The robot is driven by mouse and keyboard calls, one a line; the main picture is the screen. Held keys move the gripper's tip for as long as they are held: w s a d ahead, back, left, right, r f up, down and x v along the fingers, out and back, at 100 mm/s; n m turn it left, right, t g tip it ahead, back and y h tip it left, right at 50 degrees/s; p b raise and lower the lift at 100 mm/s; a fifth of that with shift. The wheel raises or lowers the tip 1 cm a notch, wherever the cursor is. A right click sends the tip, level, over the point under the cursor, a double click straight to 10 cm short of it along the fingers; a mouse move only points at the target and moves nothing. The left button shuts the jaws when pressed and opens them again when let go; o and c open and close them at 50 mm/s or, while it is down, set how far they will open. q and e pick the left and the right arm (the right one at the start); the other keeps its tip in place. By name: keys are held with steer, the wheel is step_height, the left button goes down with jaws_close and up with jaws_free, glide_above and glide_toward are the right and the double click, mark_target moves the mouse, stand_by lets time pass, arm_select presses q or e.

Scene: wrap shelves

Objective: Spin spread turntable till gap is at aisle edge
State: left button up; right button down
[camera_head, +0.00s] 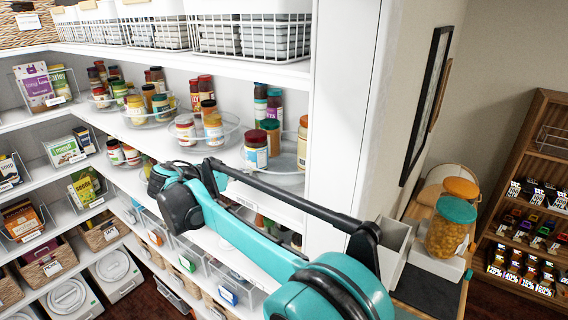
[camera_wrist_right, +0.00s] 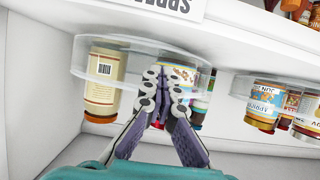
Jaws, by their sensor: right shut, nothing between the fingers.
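The spread turntable (camera_head: 283,178) is a clear round tray with jars at the right end of the middle shelf. A blue-labelled jar (camera_head: 256,152) stands at its front left and a tall jar (camera_head: 302,145) at its right. Bare tray shows between them at the front right. The wrist view is upside down; there the turntable (camera_wrist_right: 84,62) has a beige-labelled jar (camera_wrist_right: 104,82) at left. My left gripper is out of view.
Neighbouring clear turntables (camera_head: 232,128) with jars stand to the left. A white side panel (camera_head: 335,110) closes the shelf at right. Wire baskets (camera_head: 250,38) fill the shelf above. My teal right arm crosses the shelf front and hides part of the lower bins.

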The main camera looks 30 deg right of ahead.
mark_target(243, 164)
steer(key=shift+w, duration=0.5)
steer(key=shift+w+a, duration=0.2)
steer(key=shift+w, duration=1)
steer(key=shift+w+p, duration=0.45)
steer(key=shift+w, duration=0.55)
steer(key=shift+w+a, duration=0.15)
steer(key=shift+a, duration=0.75)
steer(key=shift+w+a, duration=0.1)
steer(key=shift+a, duration=0.75)
